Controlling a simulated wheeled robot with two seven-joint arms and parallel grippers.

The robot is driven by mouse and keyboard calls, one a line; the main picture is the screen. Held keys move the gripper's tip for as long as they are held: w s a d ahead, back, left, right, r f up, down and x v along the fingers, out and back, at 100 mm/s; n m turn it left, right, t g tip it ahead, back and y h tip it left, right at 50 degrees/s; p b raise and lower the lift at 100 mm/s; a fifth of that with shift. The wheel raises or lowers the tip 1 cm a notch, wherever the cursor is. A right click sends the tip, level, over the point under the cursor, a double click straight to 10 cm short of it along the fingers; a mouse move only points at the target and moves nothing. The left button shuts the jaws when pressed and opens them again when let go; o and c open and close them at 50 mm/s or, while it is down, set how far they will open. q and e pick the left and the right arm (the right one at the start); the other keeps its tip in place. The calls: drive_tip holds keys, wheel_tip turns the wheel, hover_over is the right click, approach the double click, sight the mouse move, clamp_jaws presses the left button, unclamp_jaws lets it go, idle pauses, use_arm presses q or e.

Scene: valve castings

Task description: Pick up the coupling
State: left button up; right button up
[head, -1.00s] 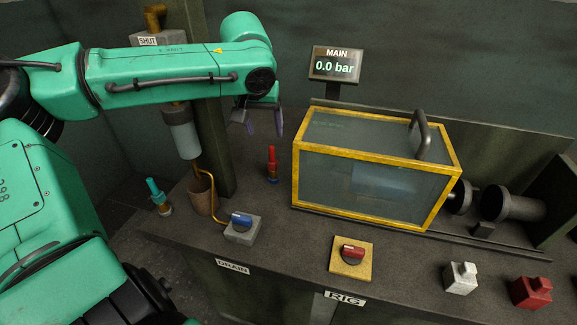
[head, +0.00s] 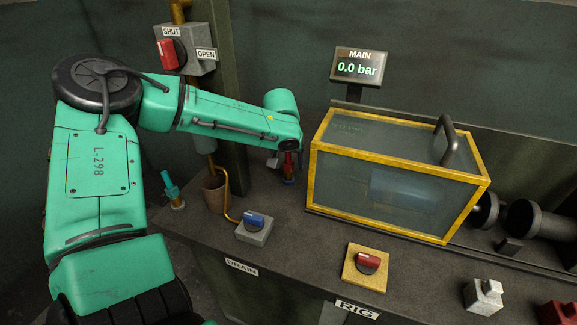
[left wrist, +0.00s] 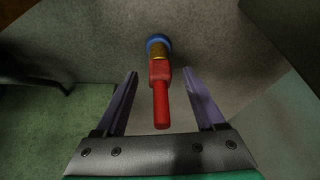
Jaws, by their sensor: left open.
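A red coupling (head: 289,166) with a blue foot stands upright on the bench, left of the glass box. In the left wrist view the red coupling (left wrist: 161,95) shows a red stem, a brass band and a blue end. My left gripper (left wrist: 160,73) is open, with one finger on each side of the coupling and gaps between. In the head view my left gripper (head: 281,161) is mostly hidden by its arm and the coupling. A similar teal coupling (head: 172,190) stands further left. My right gripper is not in view.
A yellow-framed glass box (head: 398,178) stands close on the right. A brown cup (head: 214,193) with a copper pipe and the blue drain knob (head: 254,220) are nearby at left and front. A red rig knob (head: 368,262) sits in front; a post rises behind.

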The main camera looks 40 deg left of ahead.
use_arm(q)
drive_tip(key=shift+r, duration=0.1)
clamp_jaws()
wheel_tip(320, 180, up, 10)
drive_tip(key=shift+r+p, duration=0.1)
drive_tip(key=shift+p, duration=0.25)
